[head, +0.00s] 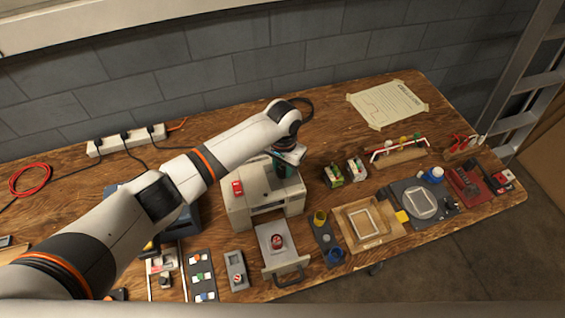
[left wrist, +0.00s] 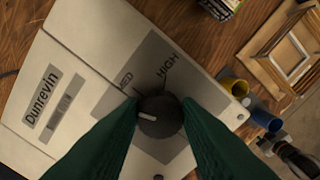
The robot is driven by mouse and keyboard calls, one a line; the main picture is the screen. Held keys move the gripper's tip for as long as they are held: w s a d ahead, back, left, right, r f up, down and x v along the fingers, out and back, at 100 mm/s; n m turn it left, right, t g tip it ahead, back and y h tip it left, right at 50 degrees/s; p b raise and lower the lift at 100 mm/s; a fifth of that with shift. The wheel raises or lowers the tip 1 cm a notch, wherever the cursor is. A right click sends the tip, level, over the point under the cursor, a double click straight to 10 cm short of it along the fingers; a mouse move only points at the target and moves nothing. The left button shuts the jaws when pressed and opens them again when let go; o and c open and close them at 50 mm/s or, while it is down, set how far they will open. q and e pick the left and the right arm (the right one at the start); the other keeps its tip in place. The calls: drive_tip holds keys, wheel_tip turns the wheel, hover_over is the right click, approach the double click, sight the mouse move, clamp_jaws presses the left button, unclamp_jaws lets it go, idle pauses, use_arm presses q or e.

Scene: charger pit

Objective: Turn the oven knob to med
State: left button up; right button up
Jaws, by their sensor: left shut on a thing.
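The oven (head: 238,211) is a beige box on the wooden bench, with its top face seen from above in the left wrist view (left wrist: 85,85). Its round black knob (left wrist: 160,117) has a pale pointer mark towards the left of the picture. A grey label panel above the knob reads HIGH (left wrist: 168,65), with a partly hidden word ending in "ED" (left wrist: 126,78) to its left. My left gripper (head: 289,161) is over the oven top, its green fingers (left wrist: 160,122) shut on the knob's sides. In the head view the arm and gripper hide the knob.
A tray with a handle (head: 287,272) sticks out at the oven's front, bearing a red round thing (head: 277,242). A red object (head: 237,187) sits on the oven top. Yellow and blue cups (head: 320,218) and a wooden frame (head: 368,223) stand to the right.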

sight(283, 170)
use_arm(q)
drive_tip(key=shift+r+m+p, duration=0.1)
drive_tip(key=shift+m+p, duration=0.3)
drive_tip(key=shift+m, duration=1.5)
drive_tip(key=shift+d, duration=0.1)
drive_tip(key=o, duration=1)
drive_tip(key=shift+c, duration=0.2)
wheel_tip(283, 170, up, 12)
drive_tip(key=b, duration=0.2)
drive_tip(key=shift+b, duration=0.35)
